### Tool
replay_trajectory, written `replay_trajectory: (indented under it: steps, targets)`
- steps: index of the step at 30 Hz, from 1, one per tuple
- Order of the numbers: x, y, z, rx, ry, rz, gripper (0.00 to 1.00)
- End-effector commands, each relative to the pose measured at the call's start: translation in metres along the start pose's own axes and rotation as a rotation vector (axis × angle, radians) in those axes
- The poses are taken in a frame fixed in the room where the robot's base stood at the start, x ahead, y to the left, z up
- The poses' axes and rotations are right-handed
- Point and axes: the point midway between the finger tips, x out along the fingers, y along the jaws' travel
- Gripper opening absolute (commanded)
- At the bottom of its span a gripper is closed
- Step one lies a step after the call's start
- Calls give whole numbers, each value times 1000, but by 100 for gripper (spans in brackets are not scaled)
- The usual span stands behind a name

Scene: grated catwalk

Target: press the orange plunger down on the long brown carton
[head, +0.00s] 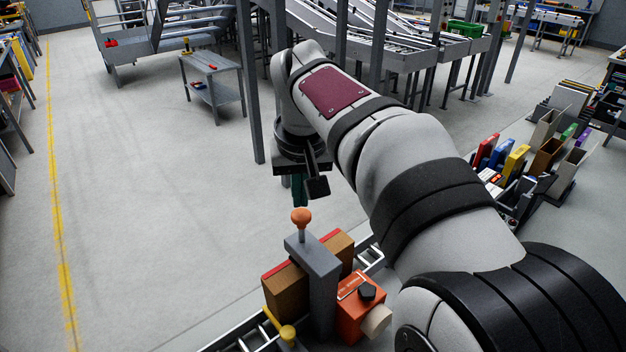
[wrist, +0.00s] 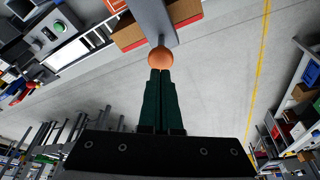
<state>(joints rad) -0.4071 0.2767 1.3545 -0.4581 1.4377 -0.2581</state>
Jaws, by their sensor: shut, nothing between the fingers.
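The orange plunger (head: 301,217) has a round knob on a short stem and stands up from the top of a grey post. The knob also shows in the wrist view (wrist: 160,57), just beyond my fingertips. The long brown carton (head: 286,291), with a red strip along its top, lies behind and on both sides of the grey post. It shows in part in the wrist view (wrist: 128,36). My gripper (head: 298,200) has dark green fingers, shut and empty, pointing down behind and above the knob in the head view. Whether the fingertips touch the knob I cannot tell.
An orange box (head: 358,308) with a black knob sits against the grey post (head: 318,268). A roller conveyor (head: 372,256) runs beneath the carton. The floor to the left is clear.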

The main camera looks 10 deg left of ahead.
Motion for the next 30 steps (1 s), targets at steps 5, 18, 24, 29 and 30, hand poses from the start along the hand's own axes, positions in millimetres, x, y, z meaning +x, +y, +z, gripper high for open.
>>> replay_trajectory:
  steps: [5,18,24,29,30]
  targets:
    - [0,0,0,0,0,0,0]
    - [10,0,3,0,-1,1,0]
    - [17,0,5,0,-1,0,0]
    - [23,0,7,1,-2,0,0]
    - [24,0,8,1,-2,0,0]
